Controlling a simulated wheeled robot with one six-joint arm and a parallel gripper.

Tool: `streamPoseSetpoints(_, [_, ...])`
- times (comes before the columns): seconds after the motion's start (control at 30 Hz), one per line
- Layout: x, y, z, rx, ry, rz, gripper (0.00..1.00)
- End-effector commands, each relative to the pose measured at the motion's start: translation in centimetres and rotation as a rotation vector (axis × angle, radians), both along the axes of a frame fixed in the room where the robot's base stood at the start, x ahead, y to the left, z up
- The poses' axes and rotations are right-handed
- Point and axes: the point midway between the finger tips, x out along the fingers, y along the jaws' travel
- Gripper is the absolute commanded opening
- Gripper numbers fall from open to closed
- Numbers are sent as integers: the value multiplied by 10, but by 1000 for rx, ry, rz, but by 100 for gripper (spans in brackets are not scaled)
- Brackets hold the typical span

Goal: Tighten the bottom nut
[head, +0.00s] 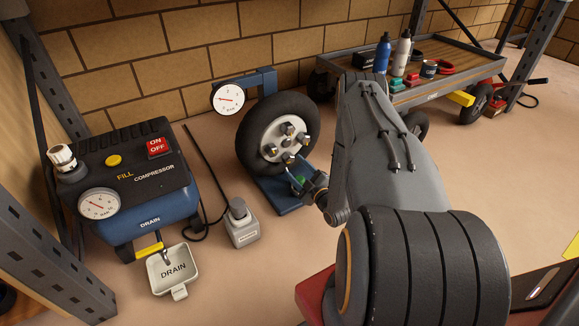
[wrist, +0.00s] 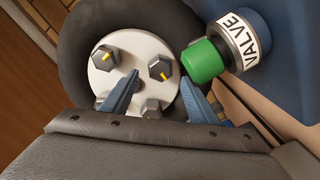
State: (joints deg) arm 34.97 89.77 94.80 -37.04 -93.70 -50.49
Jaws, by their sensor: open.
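The wheel (head: 252,128) stands upright, with several dark hex nuts on its pale hub (wrist: 128,48). The bottom nut (head: 289,158) sits low on the hub. In the wrist view the nut nearest the green cap, apparently the bottom nut (wrist: 161,67), carries a yellow mark. My gripper (wrist: 160,77) is open and empty; its blue fingertips appear on either side of that nut. Contact cannot be told. In the head view my gripper (head: 314,184) is below and right of the nut. Lower nuts in the wrist view are partly hidden by a finger and my wrist.
A green-capped valve (wrist: 205,60) is close beside the right finger. The wheel stands on a blue base (head: 282,203) with a gauge (head: 229,98). A compressor (head: 125,185), drain tray (head: 173,268) and small grey box (head: 241,224) stand left. A loaded cart (head: 440,87) is behind right.

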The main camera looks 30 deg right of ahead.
Motion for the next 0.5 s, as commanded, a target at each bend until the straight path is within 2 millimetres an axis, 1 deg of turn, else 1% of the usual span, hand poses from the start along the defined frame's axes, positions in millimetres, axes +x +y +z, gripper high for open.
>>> streamPoseSetpoints(0.03, [11,0,-2,-2,-1,1,54])
streamPoseSetpoints(0.2, [34,1,-2,-1,-1,1,54])
streamPoseSetpoints(0.33, [43,1,-1,0,-1,1,54])
streamPoseSetpoints(0.5, [46,1,0,0,0,0,54])
